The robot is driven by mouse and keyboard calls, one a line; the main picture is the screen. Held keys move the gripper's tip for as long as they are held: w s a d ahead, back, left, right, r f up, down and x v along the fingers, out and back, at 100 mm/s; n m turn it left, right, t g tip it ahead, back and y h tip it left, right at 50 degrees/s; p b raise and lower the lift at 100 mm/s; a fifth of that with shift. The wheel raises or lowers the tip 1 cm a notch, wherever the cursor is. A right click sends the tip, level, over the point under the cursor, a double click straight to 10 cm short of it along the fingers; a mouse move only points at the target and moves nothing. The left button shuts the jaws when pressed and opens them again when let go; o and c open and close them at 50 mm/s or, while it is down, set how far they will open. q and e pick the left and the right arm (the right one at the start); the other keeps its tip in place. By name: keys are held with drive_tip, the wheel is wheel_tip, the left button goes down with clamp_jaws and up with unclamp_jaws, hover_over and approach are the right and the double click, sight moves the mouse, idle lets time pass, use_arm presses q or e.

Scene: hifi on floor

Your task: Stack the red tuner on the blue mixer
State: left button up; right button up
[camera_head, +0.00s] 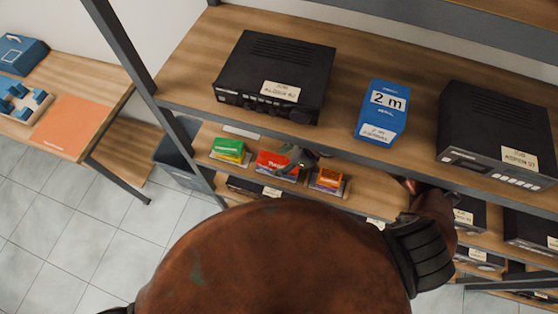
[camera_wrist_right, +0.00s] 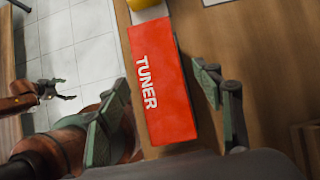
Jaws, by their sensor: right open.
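The red tuner (camera_wrist_right: 162,85) lies in the right wrist view with white TUNER lettering. It also shows as a small red block (camera_head: 277,164) on the lower shelf in the head view. My right gripper (camera_wrist_right: 157,98) is open, with one green-padded finger on each side of the tuner and visible gaps. In the head view this gripper (camera_head: 298,160) is over the tuner's right end. My left gripper (camera_wrist_right: 66,90) shows far off at the left of the right wrist view, its fingers apart. I cannot clearly make out a blue mixer; small blue edges show low in the block stacks.
A green-topped stack (camera_head: 229,148) and an orange-topped stack (camera_head: 329,179) flank the tuner. The upper shelf (camera_head: 185,85) overhangs with black hi-fi units (camera_head: 275,75) and a blue "2 m" box (camera_head: 382,108). A table with an orange mat (camera_head: 72,125) stands at left.

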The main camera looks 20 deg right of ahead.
drive_tip(key=s+d, duration=0.2)
drive_tip(key=d, duration=0.1)
drive_tip(key=s+d, duration=0.2)
drive_tip(key=d, duration=0.1)
drive_tip(key=s+d, duration=0.2)
drive_tip(key=d, duration=0.1)
drive_tip(key=shift+s+d+f, duration=0.1)
drive_tip(key=shift+s+d, duration=0.2)
drive_tip(key=shift+d, duration=0.05)
